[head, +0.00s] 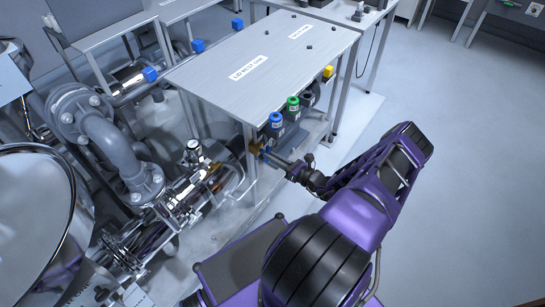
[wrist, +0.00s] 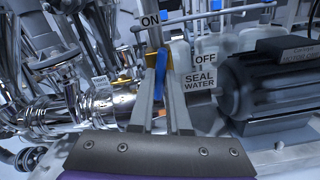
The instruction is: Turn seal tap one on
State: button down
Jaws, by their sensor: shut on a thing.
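The seal tap has a brass body (wrist: 124,76) and a blue lever handle (wrist: 160,70) in the wrist view. My gripper (wrist: 163,88) is shut on the blue handle, with a grey finger on each side. The handle stands roughly upright in this view, its lower part between the fingers. In the head view, my gripper (head: 272,156) is at the brass fitting (head: 255,147) beside the table leg; the handle is mostly hidden there.
A grey motor (wrist: 270,90) lies close on the right in the wrist view. In the head view, shiny pipework (head: 185,195) fills the left, and a metal table (head: 265,50) overhangs behind the tap. Floor at right is clear.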

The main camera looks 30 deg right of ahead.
jog(key=shift+n+b, duration=0.5)
jog(key=shift+n, duration=1.2)
jog(key=c, duration=0.9)
grip_release()
jog(key=v, duration=1.7)
jog(key=shift+s+d+b, duration=0.15)
jog(key=shift+s+b, duration=0.05)
jog(key=shift+b, duration=0.1)
